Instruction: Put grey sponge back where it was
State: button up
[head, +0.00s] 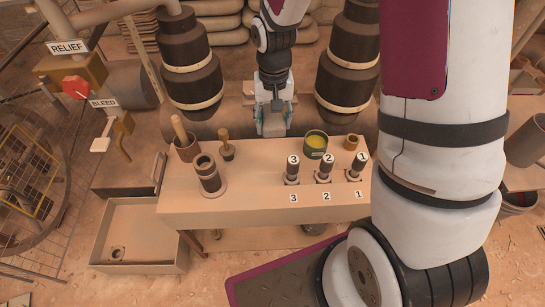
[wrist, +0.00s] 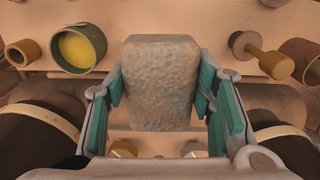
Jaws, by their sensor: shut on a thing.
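The grey sponge (wrist: 160,85), a rough block, is between the two teal-padded fingers of my gripper (wrist: 165,100) in the wrist view. My gripper is shut on it, with a pad against each side. In the head view my gripper (head: 273,118) hangs over the back edge of the tan bench (head: 240,205), between two dark stepped columns. There the sponge is mostly hidden by the fingers, and I cannot tell its height above the bench.
A green cup with yellow contents (head: 315,144) and a small brown cup (head: 351,142) stand right of my gripper. A plunger-like tool (head: 226,150), a pot with a handle (head: 186,146) and a dark stepped cylinder (head: 208,175) stand left. Levers numbered 3, 2, 1 (head: 324,170) line the front right.

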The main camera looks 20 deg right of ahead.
aim_at(272, 154)
notch_tip(272, 154, down, 2)
jog(key=shift+w+a+f+b, duration=0.1)
jog(key=shift+f+b, duration=0.05)
jog(key=shift+b, duration=0.15)
notch_tip(272, 154, down, 9)
jog(key=b, duration=0.3)
jog(key=shift+f+b, duration=0.1)
jog(key=shift+b, duration=0.25)
jog(key=shift+f, duration=0.2)
jog(key=o, duration=1)
notch_tip(272, 154, up, 12)
jog(key=p, duration=0.4)
jog(key=shift+r, duration=0.2)
jog(key=shift+r, duration=0.1)
